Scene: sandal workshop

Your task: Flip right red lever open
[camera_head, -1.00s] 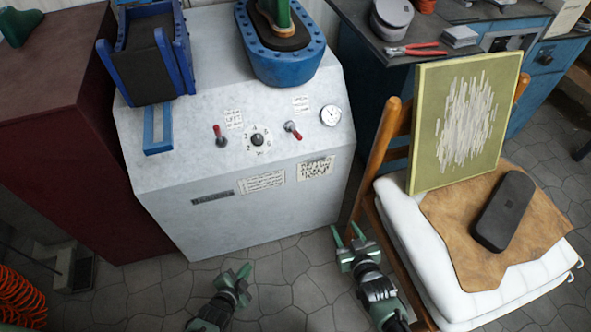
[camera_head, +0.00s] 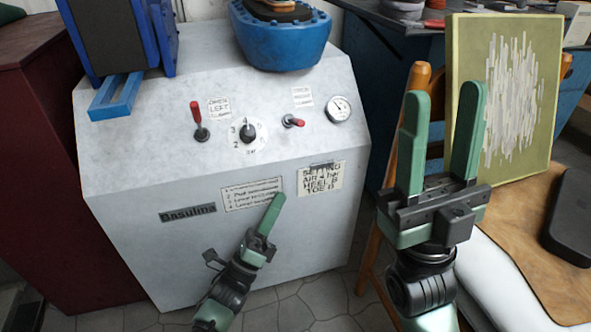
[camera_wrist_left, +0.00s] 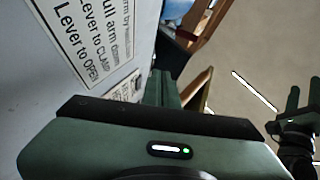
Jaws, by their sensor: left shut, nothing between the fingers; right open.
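The right red lever (camera_head: 293,121) sits on the sloped panel of the white machine (camera_head: 130,165), left of the gauge, its red handle pointing right and slightly down. The left red lever (camera_head: 196,112) stands with its handle up. My left gripper (camera_head: 270,212) is shut and empty in front of the machine's lower front face, below the levers and apart from the right one. My right gripper (camera_head: 443,120) is open and empty, raised to the right of the machine in front of the chair. It also shows at the right edge of the left wrist view (camera_wrist_left: 300,110).
A numbered dial (camera_head: 248,133) lies between the levers, and a gauge (camera_head: 339,108) right of them. Instruction labels (camera_head: 252,194) are on the front face. A wooden chair (camera_head: 368,265) with a green-framed board (camera_head: 515,90) stands at the right. The panel around the levers is clear.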

